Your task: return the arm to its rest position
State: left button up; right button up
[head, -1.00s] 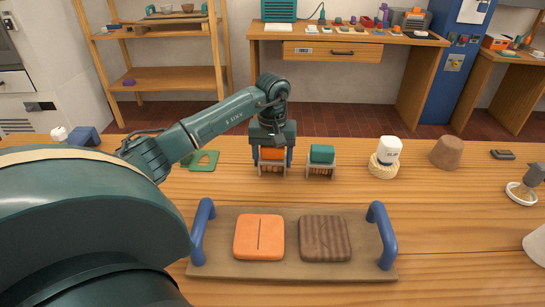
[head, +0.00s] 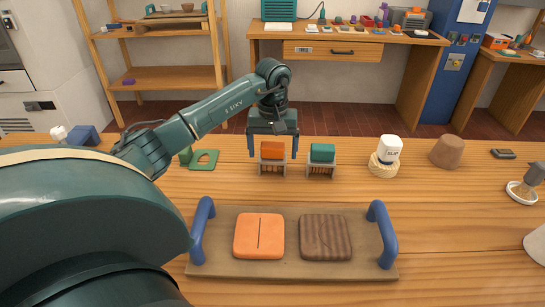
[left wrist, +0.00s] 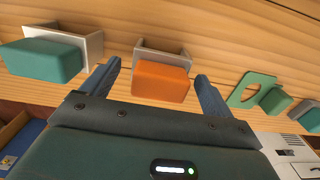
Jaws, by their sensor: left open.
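My left gripper (head: 272,151) is open, with its blue fingers pointing down above and to either side of an orange block (head: 272,151). The orange block sits on a small grey stand (head: 272,168) on the wooden table. In the left wrist view, the orange block (left wrist: 161,82) lies between the two spread fingers (left wrist: 155,85), with gaps on both sides. A green block (head: 322,153) sits on a similar stand (head: 320,170) just to the right. My right gripper does not show.
A tray (head: 292,270) with blue handles, an orange pad (head: 259,237) and a brown ridged pad (head: 325,238) lies in front. A white-topped jar (head: 388,150) and a brown pot (head: 447,152) stand right. A green plate with a hole (head: 204,160) lies left.

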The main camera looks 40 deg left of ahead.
pick_arm(q)
jog(key=r, duration=1)
jog(key=shift+w+r, duration=0.1)
jog(key=shift+w, duration=0.15)
jog(key=shift+d, duration=0.1)
